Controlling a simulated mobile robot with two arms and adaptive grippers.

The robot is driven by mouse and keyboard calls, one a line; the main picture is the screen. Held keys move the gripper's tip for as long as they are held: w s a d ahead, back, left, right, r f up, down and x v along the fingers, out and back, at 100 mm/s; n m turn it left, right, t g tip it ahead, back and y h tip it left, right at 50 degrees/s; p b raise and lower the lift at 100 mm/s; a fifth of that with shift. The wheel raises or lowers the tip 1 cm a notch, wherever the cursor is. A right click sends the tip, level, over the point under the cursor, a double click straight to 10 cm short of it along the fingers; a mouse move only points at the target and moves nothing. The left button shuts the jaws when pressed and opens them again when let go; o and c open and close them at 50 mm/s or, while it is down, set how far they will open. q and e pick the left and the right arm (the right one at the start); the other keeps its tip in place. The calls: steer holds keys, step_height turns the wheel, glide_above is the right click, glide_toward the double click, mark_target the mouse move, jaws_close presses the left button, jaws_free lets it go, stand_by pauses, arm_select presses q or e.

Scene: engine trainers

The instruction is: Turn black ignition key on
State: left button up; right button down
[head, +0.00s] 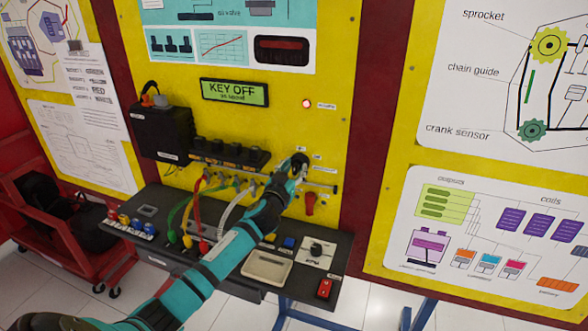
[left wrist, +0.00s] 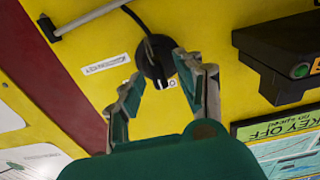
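The black ignition key (head: 300,160) is a dark round knob on the yellow panel, right of the middle in the head view. In the left wrist view the key (left wrist: 152,55) has a pale mark at its edge and a dark cord running from it. My left gripper (head: 290,173) reaches up to the key and partly covers it. In the left wrist view the gripper (left wrist: 157,72) is open, one finger on each side of the key's near edge; I cannot tell whether they touch it. The display (head: 235,92) reads "KEY OFF". My right gripper is not in view.
A red lever (head: 310,202) hangs just below the key. A black box (head: 163,131) and coloured cables (head: 205,205) are to the left. A dark shelf (head: 335,268) with switches juts out below my arm.

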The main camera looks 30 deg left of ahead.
arm_select(q)
jaws_close()
steer(key=shift+m, duration=0.3)
steer(key=m, duration=0.5)
steer(key=shift+d+f, duration=0.1)
steer(key=shift+d, duration=0.1)
steer(key=m, duration=0.6)
steer(key=shift+w+d+f, duration=0.1)
steer(key=shift+d+f, duration=0.05)
steer(key=shift+m, duration=0.3)
stand_by(0.3)
jaws_free()
